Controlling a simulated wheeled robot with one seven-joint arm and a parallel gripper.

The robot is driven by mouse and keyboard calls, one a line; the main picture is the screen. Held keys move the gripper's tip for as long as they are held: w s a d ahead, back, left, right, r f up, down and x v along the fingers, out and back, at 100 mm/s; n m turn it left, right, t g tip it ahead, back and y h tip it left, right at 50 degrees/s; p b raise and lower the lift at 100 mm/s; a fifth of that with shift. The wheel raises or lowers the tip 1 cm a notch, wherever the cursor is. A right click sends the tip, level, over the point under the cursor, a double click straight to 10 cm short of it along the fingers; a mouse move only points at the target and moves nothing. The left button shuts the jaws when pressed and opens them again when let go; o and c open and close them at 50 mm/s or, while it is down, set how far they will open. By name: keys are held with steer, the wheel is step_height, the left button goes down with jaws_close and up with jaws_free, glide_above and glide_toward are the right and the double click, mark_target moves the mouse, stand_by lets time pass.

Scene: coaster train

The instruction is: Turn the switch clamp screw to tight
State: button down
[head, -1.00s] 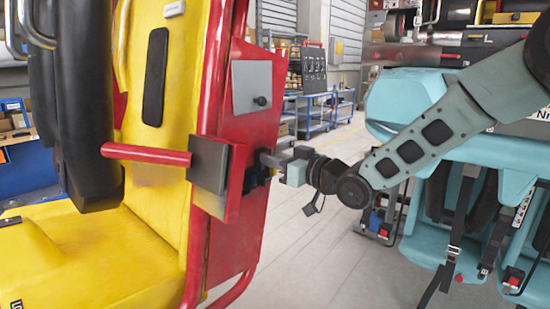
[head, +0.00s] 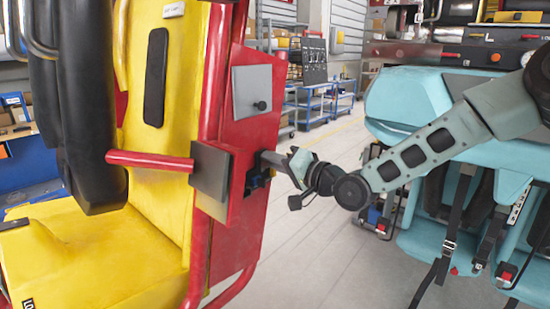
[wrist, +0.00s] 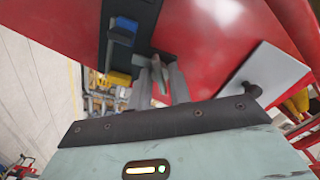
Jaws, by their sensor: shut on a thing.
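The switch (wrist: 120,55), with blue and yellow parts, sits in a dark bracket (wrist: 145,20) on the red panel (wrist: 215,40). In the wrist view the two fingers (wrist: 161,85) are shut on a small greenish-grey piece, which looks like the clamp screw (wrist: 159,80). In the head view the screw is hidden by the fingers, and its tightness cannot be read.
A grey plate (head: 252,90) with a dark knob is above the opening. A red bar (head: 150,160) sticks out left over the yellow seat (head: 75,250). Teal seats (head: 410,100) stand behind my arm.

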steer(key=m+p, duration=0.1)
steer(key=m, duration=0.3)
steer(key=shift+f+m, duration=0.1)
steer(key=shift+m, duration=0.3)
stand_by(0.4)
steer(key=c, duration=1.3)
jaws_free()
steer(key=b+v, duration=0.2)
steer(key=v, duration=1.5)
steer(key=shift+s+d+b, duration=0.2)
steer(key=shift+b, duration=0.1)
